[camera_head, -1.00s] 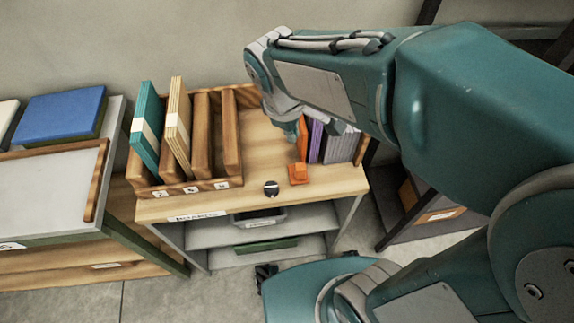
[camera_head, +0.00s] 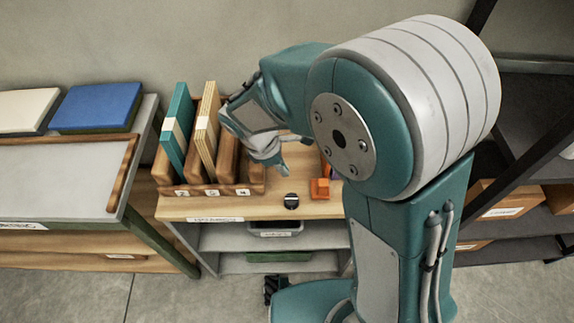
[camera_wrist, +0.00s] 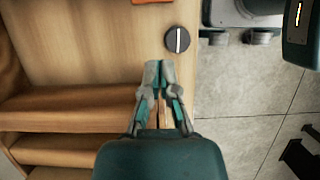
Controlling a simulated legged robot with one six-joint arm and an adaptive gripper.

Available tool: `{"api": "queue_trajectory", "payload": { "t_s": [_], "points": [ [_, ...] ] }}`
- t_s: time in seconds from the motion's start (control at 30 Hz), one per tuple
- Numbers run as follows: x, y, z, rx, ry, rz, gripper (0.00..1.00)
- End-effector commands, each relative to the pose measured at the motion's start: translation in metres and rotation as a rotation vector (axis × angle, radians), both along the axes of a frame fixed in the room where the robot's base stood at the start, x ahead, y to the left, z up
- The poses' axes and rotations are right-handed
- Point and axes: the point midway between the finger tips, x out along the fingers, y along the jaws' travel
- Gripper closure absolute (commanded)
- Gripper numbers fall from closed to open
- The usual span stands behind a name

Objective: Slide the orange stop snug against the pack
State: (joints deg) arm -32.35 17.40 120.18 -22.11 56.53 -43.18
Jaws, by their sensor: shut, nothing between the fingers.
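The orange stop (camera_head: 320,188) sits near the front edge of the wooden desktop, right of a round black knob (camera_head: 291,201). A bit of orange also shows at the top edge of the wrist view (camera_wrist: 150,1). The pack of purple and grey upright pieces is almost wholly hidden behind my arm in the head view. My gripper (camera_head: 284,168) is above the desktop, left of the stop and apart from it. In the wrist view my gripper (camera_wrist: 160,68) is shut and empty, its tips close to the knob (camera_wrist: 177,39).
A wooden rack (camera_head: 250,189) with teal and tan binders stands left of my gripper. Further left is a grey-topped table (camera_head: 70,180) with a blue book (camera_head: 97,105). Dark shelving (camera_head: 530,160) with boxes stands at right.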

Motion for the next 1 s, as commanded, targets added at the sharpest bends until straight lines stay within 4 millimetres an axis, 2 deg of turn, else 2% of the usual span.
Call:
{"api": "queue_trajectory", "payload": {
  "t_s": [0.03,0.37,0.5,0.6,1.0],
  "points": [
    [-0.001,-0.004,-0.010,-0.003,0.004,-0.003,1.00],
    [-0.001,-0.027,-0.067,-0.002,0.004,-0.003,1.00],
    [0.000,-0.051,-0.062,0.002,-0.001,-0.006,1.00],
    [0.000,-0.060,-0.063,0.000,-0.001,-0.004,1.00],
    [0.000,-0.065,-0.063,0.000,0.000,-0.001,1.00]
  ]
}}
